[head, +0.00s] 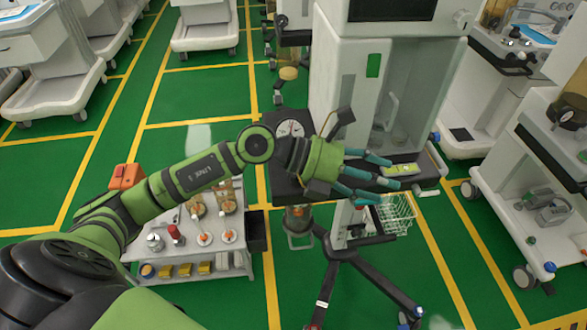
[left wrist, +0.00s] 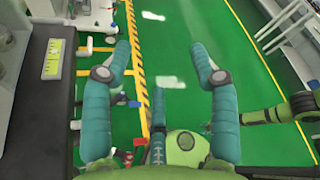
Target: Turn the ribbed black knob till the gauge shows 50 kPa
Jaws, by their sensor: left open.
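A pale round dial (head: 290,128), which looks like the gauge, sits at the left end of the dark shelf (head: 425,181) of a white anaesthesia cart (head: 337,75). Its reading is too small to tell. I cannot pick out the ribbed black knob; my wrist and hand cover part of the shelf. My left gripper (head: 380,180) is open and empty, above the shelf's front, its teal fingers pointing right. In the left wrist view the spread fingers (left wrist: 162,62) have green floor behind them and the dark shelf edge at left.
A yellow-green panel (head: 402,170) lies on the shelf, right of my fingers. A wire basket (head: 392,214) hangs below. A low white trolley (head: 238,256) with small items stands at lower left. Other carts (head: 555,180) stand at right. Green floor (head: 200,95) is open at upper left.

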